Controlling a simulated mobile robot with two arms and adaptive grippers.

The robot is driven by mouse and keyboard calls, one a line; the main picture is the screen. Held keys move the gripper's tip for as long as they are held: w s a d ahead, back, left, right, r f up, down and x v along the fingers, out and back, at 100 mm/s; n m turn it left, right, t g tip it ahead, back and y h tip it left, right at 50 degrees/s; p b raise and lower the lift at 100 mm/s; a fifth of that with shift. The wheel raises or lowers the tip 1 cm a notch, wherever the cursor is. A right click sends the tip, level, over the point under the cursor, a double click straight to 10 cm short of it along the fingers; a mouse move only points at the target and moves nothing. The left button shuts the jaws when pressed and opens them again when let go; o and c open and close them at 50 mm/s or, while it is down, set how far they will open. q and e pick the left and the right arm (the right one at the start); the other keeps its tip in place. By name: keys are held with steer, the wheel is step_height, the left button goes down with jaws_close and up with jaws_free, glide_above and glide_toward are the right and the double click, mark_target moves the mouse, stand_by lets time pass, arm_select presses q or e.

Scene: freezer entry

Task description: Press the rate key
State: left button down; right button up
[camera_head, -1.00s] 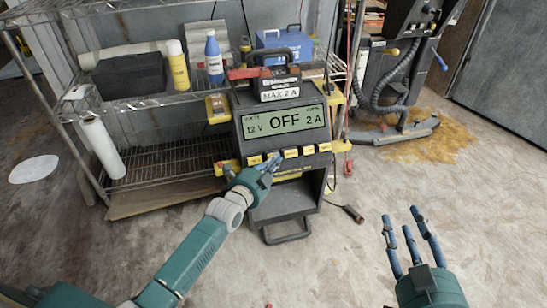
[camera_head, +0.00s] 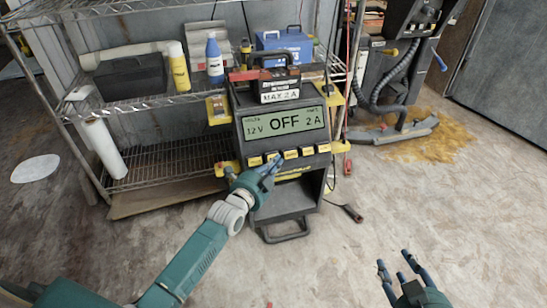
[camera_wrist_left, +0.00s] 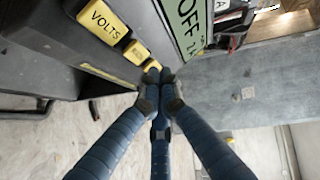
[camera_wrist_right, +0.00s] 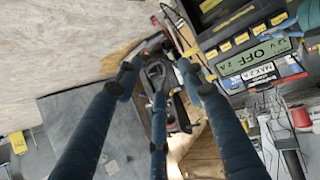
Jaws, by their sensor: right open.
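The charger (camera_head: 285,130) is a dark box with a lit display (camera_head: 284,121) reading 12 V, OFF and 2 A. A row of yellow keys (camera_head: 290,154) runs below the display. In the left wrist view one key (camera_wrist_left: 104,22) reads VOLTS. The key beside it (camera_wrist_left: 137,52) has a label too small to read, so I cannot tell which is the rate key. My left gripper (camera_head: 272,165) has its fingertips together at the key row. In the left wrist view its tips (camera_wrist_left: 160,76) partly cover a further key; contact is unclear. My right gripper (camera_head: 402,263) is open and empty, away from the charger.
A wire shelf (camera_head: 165,160) with bottles and a dark bin (camera_head: 130,78) stands left of the charger. A black clamp (camera_head: 352,212) lies on the floor at its right. A machine with a hose (camera_head: 395,80) stands at back right. The floor in front is open.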

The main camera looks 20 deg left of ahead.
arm_select(q)
steer(key=s+r+p, duration=0.1)
steer(key=p, duration=0.1)
steer(key=s+d+r+p, duration=0.1)
steer(key=shift+s+d+p, duration=0.25)
steer(key=shift+d+p, duration=0.05)
steer(key=shift+p, duration=0.05)
arm_select(e)
steer(key=s+d+f+g+h, duration=0.1)
steer(key=s+d+f+g, duration=0.1)
steer(key=s, duration=0.5)
steer(key=s+d+f+g+h, duration=0.1)
steer(key=s+d+f+g, duration=0.2)
steer(key=s+f+g, duration=0.2)
steer(key=s, duration=0.3)
steer(key=shift+f+g, duration=0.2)
steer(key=shift+g, duration=0.2)
